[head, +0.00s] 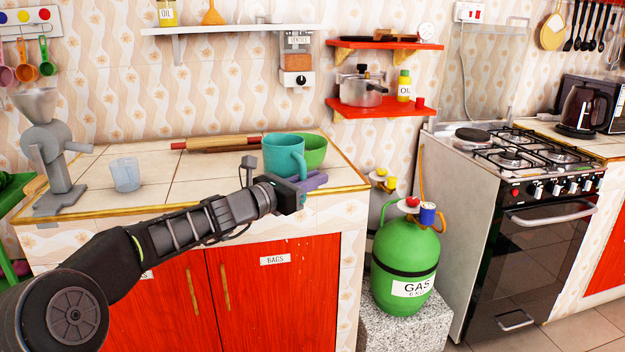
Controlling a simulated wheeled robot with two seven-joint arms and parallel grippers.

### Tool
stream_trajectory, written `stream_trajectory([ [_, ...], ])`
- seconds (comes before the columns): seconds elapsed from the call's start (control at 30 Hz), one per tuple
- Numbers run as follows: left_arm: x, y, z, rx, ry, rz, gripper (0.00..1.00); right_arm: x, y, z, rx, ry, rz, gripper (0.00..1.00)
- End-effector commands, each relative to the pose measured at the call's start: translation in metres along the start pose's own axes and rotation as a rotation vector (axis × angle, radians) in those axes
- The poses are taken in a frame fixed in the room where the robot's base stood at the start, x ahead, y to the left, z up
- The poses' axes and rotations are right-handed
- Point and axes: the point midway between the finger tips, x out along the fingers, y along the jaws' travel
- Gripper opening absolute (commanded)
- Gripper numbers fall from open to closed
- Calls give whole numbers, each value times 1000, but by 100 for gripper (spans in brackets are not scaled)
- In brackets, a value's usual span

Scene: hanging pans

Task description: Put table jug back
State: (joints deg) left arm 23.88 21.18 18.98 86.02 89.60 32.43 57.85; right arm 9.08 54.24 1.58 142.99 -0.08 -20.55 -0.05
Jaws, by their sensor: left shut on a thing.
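A teal jug (281,158) with a handle on its right side is at the right end of the tiled counter. My left gripper (301,182) reaches in from the left and is shut on the jug at its handle side. The exact grip on the handle is partly hidden by the gripper itself. The jug looks upright. I cannot tell whether its base touches the counter. My right gripper is out of view.
A green bowl (316,150) is close behind the jug. A rolling pin (216,144), a clear cup (126,174) and a grey grinder (47,145) stand on the tiled counter (190,190). Shelves (385,108) hang above. A green gas cylinder (404,262) stands right of the counter.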

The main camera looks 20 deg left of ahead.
Motion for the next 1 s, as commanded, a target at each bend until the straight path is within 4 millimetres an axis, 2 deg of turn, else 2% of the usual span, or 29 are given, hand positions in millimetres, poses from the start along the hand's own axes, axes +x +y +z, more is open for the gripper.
stream_trajectory([
  [0.03,0,-4,7,4,-6,-9,0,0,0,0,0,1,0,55],
  [0.17,1,-15,0,2,-4,-30,0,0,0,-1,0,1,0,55],
  [0.57,-12,-56,-38,0,-2,-48,0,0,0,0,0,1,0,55],
  [0.83,-38,-79,-82,-1,1,21,0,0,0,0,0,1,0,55],
  [1.0,-75,-91,-129,-4,4,129,0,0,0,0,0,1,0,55],
])
